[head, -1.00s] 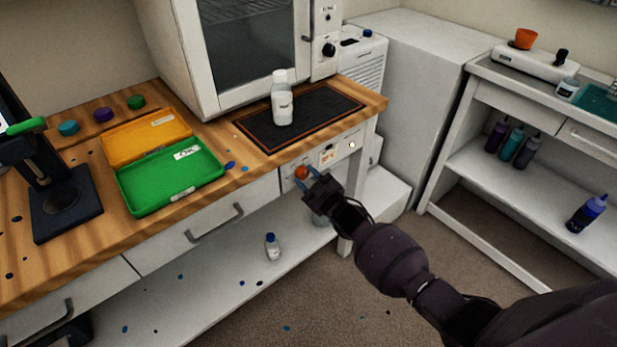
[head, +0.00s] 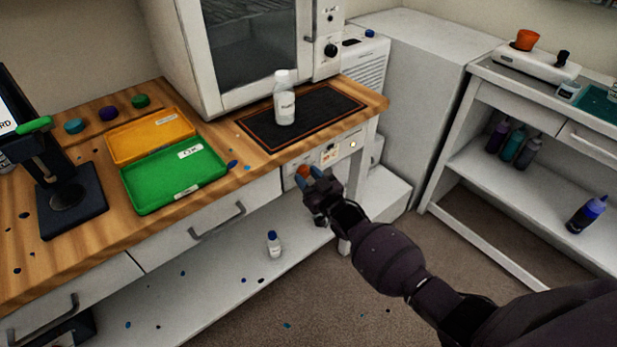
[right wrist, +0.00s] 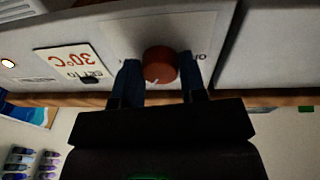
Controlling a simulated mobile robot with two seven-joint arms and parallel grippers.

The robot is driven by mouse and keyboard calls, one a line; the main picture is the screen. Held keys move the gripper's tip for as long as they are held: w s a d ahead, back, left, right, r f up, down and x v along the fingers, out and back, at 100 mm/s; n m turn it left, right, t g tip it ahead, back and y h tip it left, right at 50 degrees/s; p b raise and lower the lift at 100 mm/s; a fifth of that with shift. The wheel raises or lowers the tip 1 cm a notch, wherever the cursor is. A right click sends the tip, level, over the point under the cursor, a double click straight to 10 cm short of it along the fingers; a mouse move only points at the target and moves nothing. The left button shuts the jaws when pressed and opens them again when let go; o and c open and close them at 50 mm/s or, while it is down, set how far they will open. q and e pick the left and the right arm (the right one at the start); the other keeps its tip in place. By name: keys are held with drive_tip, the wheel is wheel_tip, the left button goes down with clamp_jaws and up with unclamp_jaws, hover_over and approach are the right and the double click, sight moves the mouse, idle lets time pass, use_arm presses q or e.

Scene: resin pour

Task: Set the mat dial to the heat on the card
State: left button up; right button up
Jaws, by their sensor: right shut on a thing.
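The mat dial is an orange-red round knob (head: 302,171) on the white panel at the table's front edge. In the right wrist view the dial (right wrist: 159,64) sits between two blue fingers, its pale pointer mark toward the picture's bottom. My right gripper (head: 310,176) is shut on the dial, and its fingers partly cover it in the head view. My left gripper is not in view.
Green (head: 173,178) and orange (head: 150,137) trays lie left of the mat. A black stand (head: 70,205) is at the far left. A small bottle (head: 274,245) stands on the shelf below. A lit round button (head: 353,143) is right of the display.

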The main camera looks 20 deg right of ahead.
drive_tip(key=o, duration=0.9)
drive_tip(key=shift+s+d, duration=0.15)
drive_tip(key=shift+s, duration=0.25)
drive_tip(key=shift+p+v, duration=0.75)
drive_tip(key=shift+v, duration=4.25)
